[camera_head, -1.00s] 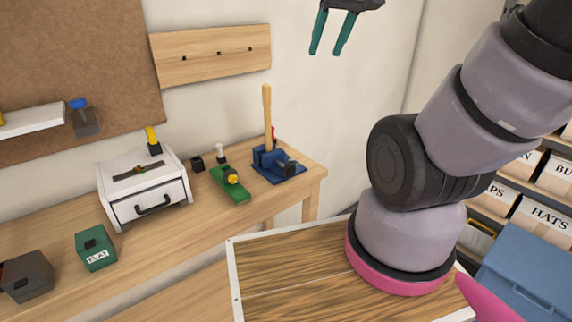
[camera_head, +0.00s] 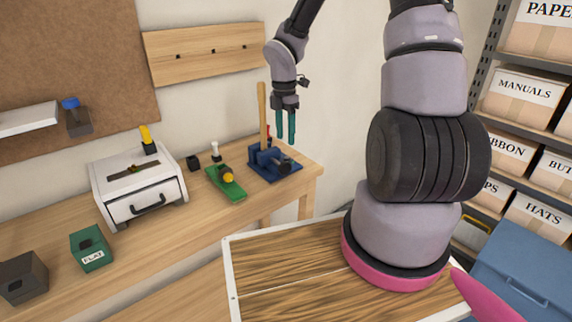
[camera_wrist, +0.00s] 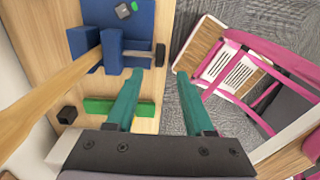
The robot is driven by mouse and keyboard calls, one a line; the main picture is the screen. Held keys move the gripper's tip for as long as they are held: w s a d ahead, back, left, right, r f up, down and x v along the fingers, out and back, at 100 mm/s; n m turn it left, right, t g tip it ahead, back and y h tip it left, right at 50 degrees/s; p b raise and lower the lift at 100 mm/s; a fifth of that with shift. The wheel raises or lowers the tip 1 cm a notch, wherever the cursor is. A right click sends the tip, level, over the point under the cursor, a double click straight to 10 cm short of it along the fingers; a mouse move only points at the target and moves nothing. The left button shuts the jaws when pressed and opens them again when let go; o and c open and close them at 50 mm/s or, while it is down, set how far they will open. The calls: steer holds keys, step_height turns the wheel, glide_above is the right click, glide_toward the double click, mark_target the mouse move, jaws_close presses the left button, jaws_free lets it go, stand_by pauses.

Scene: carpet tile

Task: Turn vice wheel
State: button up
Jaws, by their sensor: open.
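The blue vice (camera_head: 275,170) stands on the far right end of the wooden bench and holds an upright wooden bar (camera_head: 262,115). Its dark wheel (camera_head: 285,166) is on the right, near side. My gripper (camera_head: 286,138) points down just above the vice, its teal fingers apart and empty. In the wrist view the vice (camera_wrist: 113,50) is at the top left, and its wheel (camera_wrist: 160,54) shows just beyond and between the fingertips of my gripper (camera_wrist: 158,75). Whether a finger touches the wheel cannot be told.
A white drawer box (camera_head: 140,190) and a green block (camera_head: 90,250) stand farther left. The upright bar is close beside my gripper. Shelves with labelled boxes (camera_head: 525,90) stand at the right.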

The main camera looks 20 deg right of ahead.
mark_target(286, 163)
step_height(286, 163, down, 11)
steer(key=shift+s+r, duration=0.1)
steer(key=shift+s, duration=0.05)
steer(key=shift+c, duration=0.3)
jaws_close()
